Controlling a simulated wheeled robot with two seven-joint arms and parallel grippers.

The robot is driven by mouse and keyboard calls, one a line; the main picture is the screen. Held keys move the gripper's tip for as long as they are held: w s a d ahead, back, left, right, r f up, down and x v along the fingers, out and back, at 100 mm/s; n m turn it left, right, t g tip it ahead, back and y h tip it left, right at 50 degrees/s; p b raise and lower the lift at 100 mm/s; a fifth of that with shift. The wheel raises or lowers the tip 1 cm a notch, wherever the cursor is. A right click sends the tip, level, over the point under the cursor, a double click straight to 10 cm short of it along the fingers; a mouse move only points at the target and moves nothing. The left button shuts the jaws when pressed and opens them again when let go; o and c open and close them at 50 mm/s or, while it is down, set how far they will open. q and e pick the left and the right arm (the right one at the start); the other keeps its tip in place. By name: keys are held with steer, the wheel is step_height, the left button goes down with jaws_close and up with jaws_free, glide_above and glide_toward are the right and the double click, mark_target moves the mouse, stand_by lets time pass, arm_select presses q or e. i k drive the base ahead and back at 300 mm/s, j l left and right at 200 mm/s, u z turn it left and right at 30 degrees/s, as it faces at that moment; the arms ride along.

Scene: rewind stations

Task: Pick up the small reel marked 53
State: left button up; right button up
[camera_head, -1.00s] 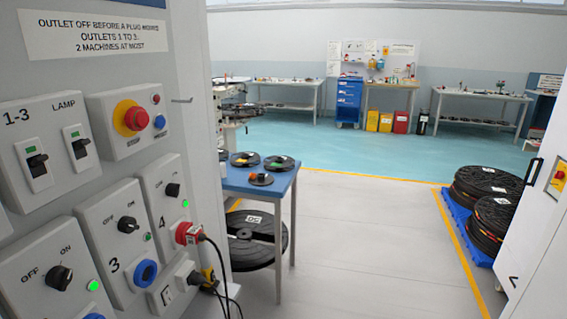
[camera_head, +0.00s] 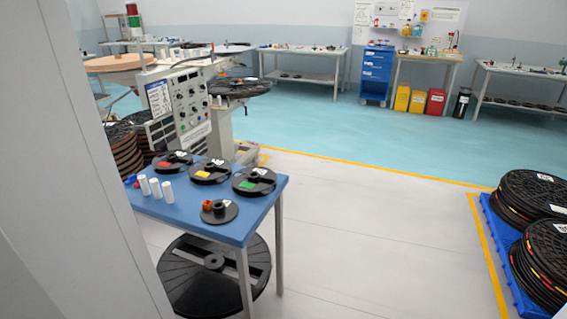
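Three small black reels lie flat on the blue table: one with a red patch (camera_head: 173,161), one with a yellow patch (camera_head: 211,171) and one with a green patch (camera_head: 254,181). Each has a small white label, but the numbers are too small to read, so I cannot tell which is marked 53. A smaller black disc with a hub (camera_head: 220,212) lies near the table's front corner with an orange piece beside it. Neither of my grippers is in view.
The blue table (camera_head: 232,232) also carries white cylinders (camera_head: 155,188). A large black reel (camera_head: 200,285) is under it. A rewind machine (camera_head: 185,105) stands behind. Large reels fill a blue pallet (camera_head: 500,245) at right. A pale panel (camera_head: 70,190) blocks the left. Floor between is clear.

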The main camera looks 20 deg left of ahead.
mark_target(254, 182)
steer(key=i+u, duration=0.25)
steer(key=i, duration=0.2)
steer(key=i+l+u, duration=0.55)
steer(key=i, duration=0.3)
